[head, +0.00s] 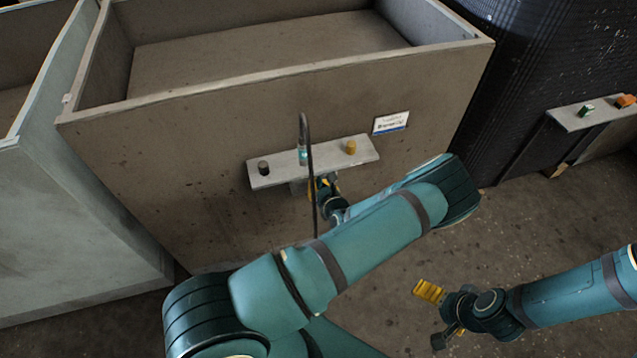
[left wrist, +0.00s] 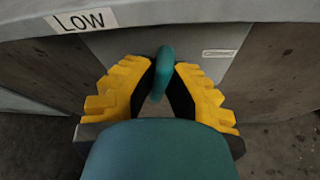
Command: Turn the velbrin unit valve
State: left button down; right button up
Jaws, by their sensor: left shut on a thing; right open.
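A teal valve handle (left wrist: 165,68) stands between my yellow-padded fingers in the left wrist view, below a grey ledge edge marked LOW. My left gripper (left wrist: 160,90) is shut on it, with one finger on each side. In the head view my left gripper (head: 322,188) is at the underside of a grey shelf (head: 275,176) on the front of a brown housing (head: 220,125). My arm and a dark curved line hide part of it there. My right gripper (head: 437,312) is open and empty above the floor at lower right.
The shelf carries a black knob (head: 263,168) and a yellow knob (head: 351,147). A white label (head: 391,123) is on the housing wall. Another shelf (head: 590,115) with green and orange knobs is at right. Open floor (head: 400,260) lies between.

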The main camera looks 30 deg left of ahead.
pick_arm(q)
jog(key=shift+a+r+n+p, duration=0.1)
jog(key=shift+r+n+p, duration=0.05)
jog(key=shift+n+p, duration=0.35)
jog(key=shift+t, duration=0.3)
jog(key=c, duration=1)
grip_release()
jog(key=shift+f, duration=0.2)
jog(key=v, duration=1.2)
jog(key=shift+r, duration=0.2)
